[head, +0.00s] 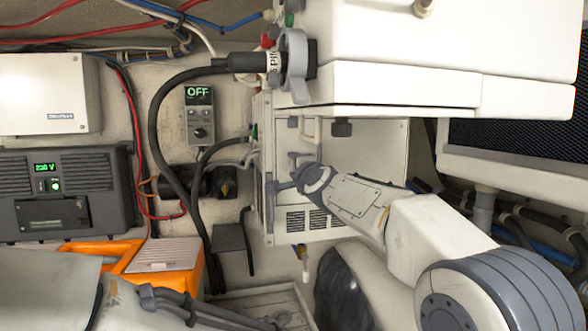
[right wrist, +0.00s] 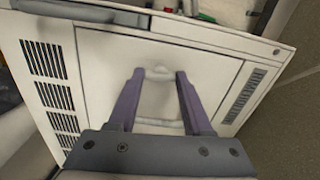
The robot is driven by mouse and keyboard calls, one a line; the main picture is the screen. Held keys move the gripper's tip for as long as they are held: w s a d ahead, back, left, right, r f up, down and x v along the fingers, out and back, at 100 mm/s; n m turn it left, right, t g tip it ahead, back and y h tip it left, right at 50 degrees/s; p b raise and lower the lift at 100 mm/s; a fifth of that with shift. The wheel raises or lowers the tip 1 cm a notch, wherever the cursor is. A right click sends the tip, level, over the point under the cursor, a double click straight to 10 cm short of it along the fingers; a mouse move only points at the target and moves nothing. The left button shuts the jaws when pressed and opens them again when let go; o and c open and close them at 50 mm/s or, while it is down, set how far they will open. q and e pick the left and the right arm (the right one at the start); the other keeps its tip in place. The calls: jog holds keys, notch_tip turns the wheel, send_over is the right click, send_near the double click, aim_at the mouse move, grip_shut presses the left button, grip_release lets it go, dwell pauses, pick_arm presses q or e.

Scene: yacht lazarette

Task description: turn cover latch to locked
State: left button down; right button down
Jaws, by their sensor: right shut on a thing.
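The white cabinet (head: 360,150) with vent slots hangs below the larger white housing in the head view. A small pale latch (right wrist: 158,73) sits on the panel between the fingertips of my right gripper (right wrist: 159,76). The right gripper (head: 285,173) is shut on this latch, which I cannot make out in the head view. Which way the latch is turned is unclear. My left gripper (head: 235,316) is low in the head view, away from the cabinet; its jaw opening is unclear.
A black cable runs to a grey round connector (head: 293,66) above the cabinet. A switch panel reading OFF (head: 199,115) is on the wall. A dark unit with a green display (head: 65,190) and an orange case (head: 165,268) are at left. The large white housing (head: 400,85) overhangs the cabinet.

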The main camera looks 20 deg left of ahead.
jog(key=shift+m, duration=0.7)
jog(key=shift+c, duration=1.6)
grip_release()
jog(key=shift+s+d+f+b, duration=0.1)
jog(key=shift+s+d+b, duration=0.1)
jog(key=shift+s+b, duration=0.25)
jog(key=b+v, duration=0.4)
jog(key=v, duration=0.5)
jog(key=shift+s+d+b, duration=0.15)
jog(key=shift+d+b, duration=0.05)
jog(key=shift+b, duration=0.2)
